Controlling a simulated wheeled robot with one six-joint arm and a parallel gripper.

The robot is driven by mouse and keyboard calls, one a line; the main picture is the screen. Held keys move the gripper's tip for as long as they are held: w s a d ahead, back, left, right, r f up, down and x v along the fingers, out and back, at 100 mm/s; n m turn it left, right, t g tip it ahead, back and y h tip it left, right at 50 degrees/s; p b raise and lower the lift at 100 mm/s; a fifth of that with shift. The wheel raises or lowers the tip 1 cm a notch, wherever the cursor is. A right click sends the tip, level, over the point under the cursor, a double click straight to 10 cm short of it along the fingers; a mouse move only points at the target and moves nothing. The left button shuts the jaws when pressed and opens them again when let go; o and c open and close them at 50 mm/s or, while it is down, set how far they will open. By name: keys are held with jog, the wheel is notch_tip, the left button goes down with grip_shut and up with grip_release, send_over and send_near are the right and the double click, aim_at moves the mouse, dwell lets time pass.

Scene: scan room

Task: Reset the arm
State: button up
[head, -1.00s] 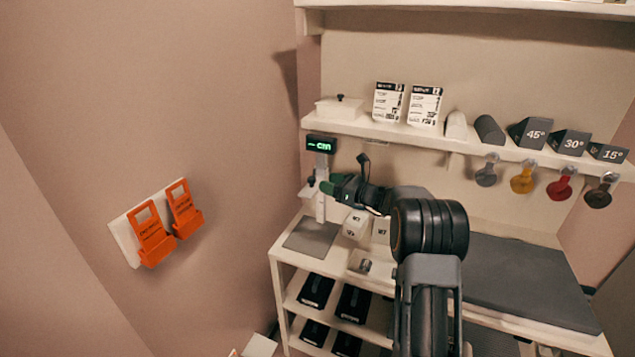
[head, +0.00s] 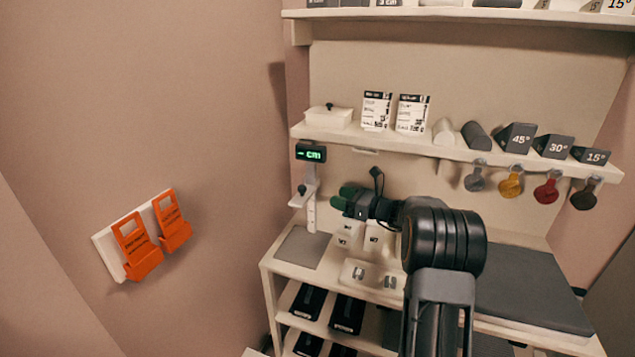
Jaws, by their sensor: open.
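My gripper (head: 345,197) is at the end of my dark arm, with green fingertips pointing left. It is open and I see nothing between the fingers. It hangs above the white bench, just right of the post of the measuring device (head: 309,190) and above small white boxes (head: 349,234). The device's display shows green "cm" with a dash. I cannot tell from this view how far the fingertips are from the post. My forearm covers part of the bench middle.
A shelf (head: 405,143) above holds a lidded white box, two cards, cylinders and angle wedges (head: 516,139). Several coloured tags (head: 511,184) hang from its edge. A dark pad (head: 530,290) lies on the right of the bench (head: 270,262). Orange holders (head: 138,247) are on the left wall.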

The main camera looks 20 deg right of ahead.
jog(key=s+a+f+n+g+h, duration=0.45)
jog(key=s+f+n+g, duration=0.45)
jog(key=s+n, duration=0.3)
jog(key=s+a+r+n+h+p, duration=0.1)
jog(key=s+a+r+n+h, duration=0.1)
jog(key=s+n, duration=0.3)
jog(key=s+a+r+n+h+p, duration=0.1)
jog(key=s+r+n+h, duration=0.2)
jog(key=s+n, duration=0.2)
jog(key=s+a+r+n+h+p, duration=0.1)
jog(key=s+n, duration=0.4)
jog(key=s, duration=0.5)
jog(key=shift+a+r+n+h, duration=0.4)
jog(key=shift+a+r+h, duration=0.5)
jog(key=shift+h, duration=0.25)
